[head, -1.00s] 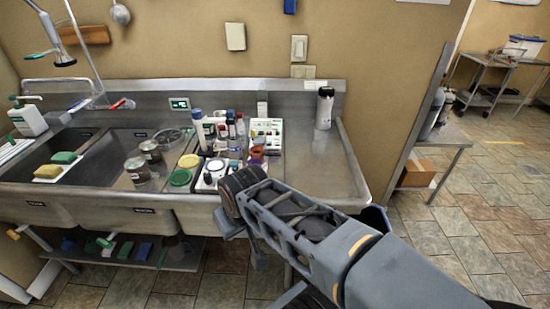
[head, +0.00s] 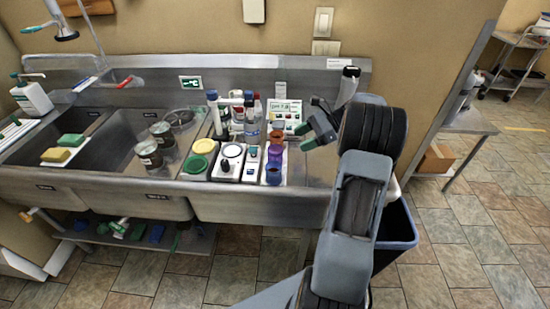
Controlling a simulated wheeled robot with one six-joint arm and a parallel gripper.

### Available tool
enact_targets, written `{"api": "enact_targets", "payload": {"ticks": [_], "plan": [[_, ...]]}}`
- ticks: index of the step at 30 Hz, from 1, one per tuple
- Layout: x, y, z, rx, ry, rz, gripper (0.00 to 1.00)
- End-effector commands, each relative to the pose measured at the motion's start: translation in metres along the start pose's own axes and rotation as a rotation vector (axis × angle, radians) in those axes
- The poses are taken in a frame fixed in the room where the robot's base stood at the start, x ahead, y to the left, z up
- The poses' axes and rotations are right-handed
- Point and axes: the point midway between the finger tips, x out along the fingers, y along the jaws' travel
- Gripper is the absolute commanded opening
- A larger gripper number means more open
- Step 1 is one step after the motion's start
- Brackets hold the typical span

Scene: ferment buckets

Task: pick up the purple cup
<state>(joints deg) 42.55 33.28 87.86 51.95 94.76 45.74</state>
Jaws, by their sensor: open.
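A short column of small cups stands on the counter right of the white scale. The purple cup (head: 273,172) looks nearest the front, with a bluish-purple body. Orange and reddish cups (head: 276,142) stand just behind it. My gripper (head: 312,134) is to the right of the cups, above the steel counter, with dark fingers and green parts. It is apart from the cups and holds nothing that I can see. My arm hides part of the counter's right end.
A white scale (head: 228,163), a green lid (head: 194,165) and several bottles (head: 250,118) crowd the left of the cups. A pH meter (head: 285,112) stands behind. Sinks with jars (head: 148,155) lie further left. A blue bin (head: 398,240) stands below at right.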

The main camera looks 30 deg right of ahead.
Motion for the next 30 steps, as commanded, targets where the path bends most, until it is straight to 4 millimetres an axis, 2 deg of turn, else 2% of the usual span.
{"api": "enact_targets", "payload": {"ticks": [1, 3, 6, 18, 26, 30], "plan": [[-0.007, -0.004, -0.010, 0.034, -0.032, -0.019, 0.64], [-0.013, -0.007, -0.017, 0.067, -0.068, -0.036, 0.64], [-0.013, -0.010, -0.022, 0.096, -0.101, -0.049, 0.64], [0.050, -0.015, -0.017, 0.105, -0.112, -0.053, 0.64], [0.066, -0.016, -0.016, 0.105, -0.110, -0.054, 0.64], [0.081, -0.016, -0.012, 0.105, -0.111, -0.052, 0.64]]}}
